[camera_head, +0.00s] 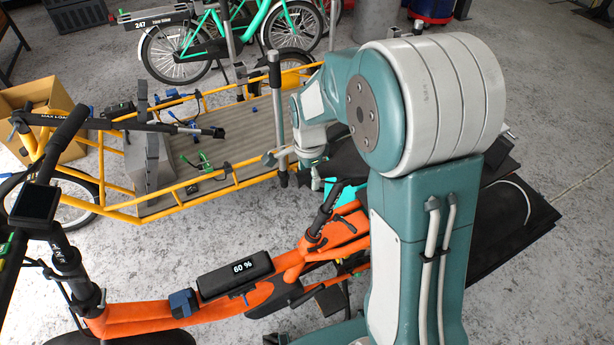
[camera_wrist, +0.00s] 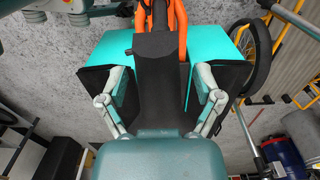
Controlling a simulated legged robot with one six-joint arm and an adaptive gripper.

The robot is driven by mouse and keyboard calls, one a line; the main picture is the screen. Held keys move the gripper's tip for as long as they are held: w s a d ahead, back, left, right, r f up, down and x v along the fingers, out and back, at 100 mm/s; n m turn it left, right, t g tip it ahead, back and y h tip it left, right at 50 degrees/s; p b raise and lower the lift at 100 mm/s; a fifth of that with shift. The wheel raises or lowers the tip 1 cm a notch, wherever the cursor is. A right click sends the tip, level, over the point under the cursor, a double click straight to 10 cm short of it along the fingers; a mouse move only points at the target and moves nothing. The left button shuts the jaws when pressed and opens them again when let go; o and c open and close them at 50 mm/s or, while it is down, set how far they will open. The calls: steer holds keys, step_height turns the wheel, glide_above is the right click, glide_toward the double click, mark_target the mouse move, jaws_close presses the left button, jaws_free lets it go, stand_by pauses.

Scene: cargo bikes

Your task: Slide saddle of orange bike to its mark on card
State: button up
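The orange bike (camera_head: 295,262) lies across the lower part of the head view, with a display reading 60 %. In the wrist view its orange tubes (camera_wrist: 178,18) run in from the top. A long black piece (camera_wrist: 160,75), which looks like its saddle, lies in front of my gripper housing. My gripper (camera_wrist: 160,88) has its two grey fingers spread, one on each side of this piece, with gaps on both sides. A flat turquoise surface (camera_wrist: 112,48) lies behind; I cannot tell whether it is the card. No mark is readable. In the head view my arm hides the saddle area.
A yellow cargo bike (camera_head: 225,190) stands beyond the orange bike. A silver post (camera_head: 276,100) rises close to my gripper's left. Black bag-like panels (camera_head: 515,225) lie right of my arm. A green bike (camera_head: 262,22) stands at the back. Grey floor is free at far right.

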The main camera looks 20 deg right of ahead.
stand_by(0.3)
step_height(320, 180, up, 12)
steer(key=shift+w+f, duration=0.15)
steer(key=shift+f, duration=0.1)
steer(key=shift+r, duration=0.2)
stand_by(0.4)
steer(key=s+r+n+t, duration=0.2)
steer(key=s+r+n, duration=0.1)
steer(key=s+n, duration=0.5)
steer(key=s+d+r+n+t, duration=0.1)
steer(key=s+r+n+t, duration=0.2)
steer(key=s+n, duration=0.4)
steer(key=shift+s+d+n+t, duration=0.2)
steer(key=shift+s+n+t, duration=0.15)
steer(key=shift+s, duration=2.7)
